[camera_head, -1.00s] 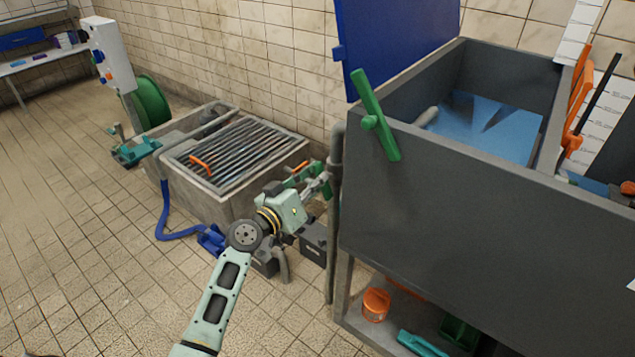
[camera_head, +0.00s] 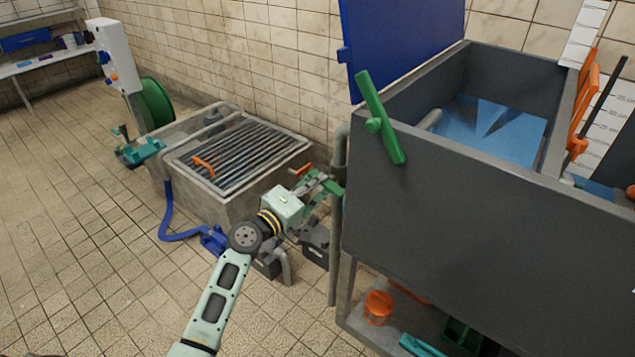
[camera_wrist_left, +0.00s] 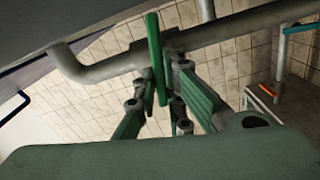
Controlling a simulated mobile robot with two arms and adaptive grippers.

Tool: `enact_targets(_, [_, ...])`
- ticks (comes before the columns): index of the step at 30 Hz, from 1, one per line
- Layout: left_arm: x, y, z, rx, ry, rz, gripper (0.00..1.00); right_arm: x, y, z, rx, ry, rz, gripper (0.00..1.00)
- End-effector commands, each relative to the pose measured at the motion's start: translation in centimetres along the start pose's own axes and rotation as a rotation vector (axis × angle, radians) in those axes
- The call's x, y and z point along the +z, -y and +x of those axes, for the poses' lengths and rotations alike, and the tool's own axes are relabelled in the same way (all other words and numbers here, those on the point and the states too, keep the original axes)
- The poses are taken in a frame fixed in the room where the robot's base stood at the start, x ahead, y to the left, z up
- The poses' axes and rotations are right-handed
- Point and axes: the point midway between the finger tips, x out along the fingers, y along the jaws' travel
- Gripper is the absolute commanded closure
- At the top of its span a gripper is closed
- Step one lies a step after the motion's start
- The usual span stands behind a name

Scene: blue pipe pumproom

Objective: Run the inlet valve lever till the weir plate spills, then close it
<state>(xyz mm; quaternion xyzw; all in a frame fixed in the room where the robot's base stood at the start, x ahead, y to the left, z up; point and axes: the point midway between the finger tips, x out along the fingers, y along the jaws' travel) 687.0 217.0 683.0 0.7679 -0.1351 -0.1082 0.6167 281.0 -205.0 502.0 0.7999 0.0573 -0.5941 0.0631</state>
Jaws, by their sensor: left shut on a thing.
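My left gripper (camera_head: 328,187) is beside the upright grey pipe at the tank's left end. The left wrist view shows its fingers (camera_wrist_left: 163,90) shut on a green lever (camera_wrist_left: 155,58), which stands on a grey pipe (camera_wrist_left: 215,35); I take it for the inlet valve lever. The lever is hard to separate from the green fingers in the head view. The grey tank (camera_head: 440,215) holds blue water (camera_head: 490,128). A grey divider (camera_head: 555,130) at its right may be the weir plate; I cannot tell whether water spills over it. My right gripper is out of view.
A larger green handle (camera_head: 380,118) is on the tank's front left corner. A grated basin (camera_head: 215,195) with a blue hose (camera_head: 167,210) stands left of my arm. An orange pot (camera_head: 378,307) is on the shelf below the tank.

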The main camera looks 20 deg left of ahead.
Motion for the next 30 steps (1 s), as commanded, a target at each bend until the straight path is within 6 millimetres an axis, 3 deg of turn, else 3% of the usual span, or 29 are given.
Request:
enact_targets(12, [0.1, 0.4, 0.0, -0.002, 0.002, -0.215, 1.00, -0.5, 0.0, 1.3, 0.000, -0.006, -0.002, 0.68])
enact_targets(30, [0.1, 0.5, 0.0, -0.002, 0.001, -0.258, 1.00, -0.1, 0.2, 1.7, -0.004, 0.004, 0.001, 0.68])
